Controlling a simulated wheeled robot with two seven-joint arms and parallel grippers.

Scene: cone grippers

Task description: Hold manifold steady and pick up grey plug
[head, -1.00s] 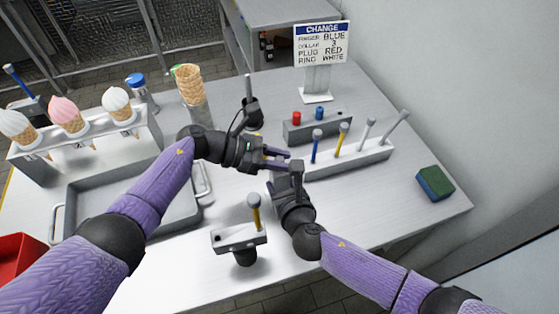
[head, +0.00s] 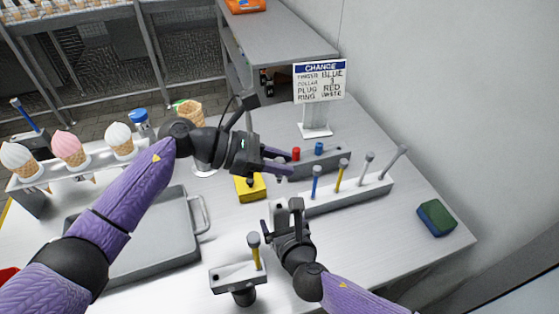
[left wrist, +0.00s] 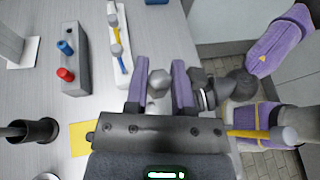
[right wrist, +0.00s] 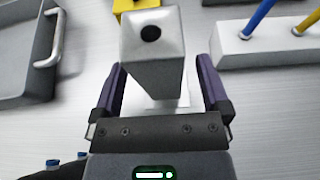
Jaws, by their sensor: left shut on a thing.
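My left gripper (head: 288,166) is above and behind my right gripper. In the left wrist view, a small grey plug (left wrist: 160,82) sits between its purple fingers, which are shut on it. The manifold (right wrist: 158,62), a pale grey upright block with a dark round hole in its top, stands between the purple fingers of my right gripper (right wrist: 162,85). A gap shows beside the block on the right, so these fingers look open around it. In the head view, the manifold (head: 277,212) is partly hidden by my right gripper.
A grey block with red and blue plugs (head: 318,160) and a pale rack of coloured sticks (head: 347,196) stand to the right. A yellow block (head: 251,188), a metal tray (head: 185,235) and a stand with one yellow stick (head: 238,276) are nearby. A sponge (head: 436,218) lies far right.

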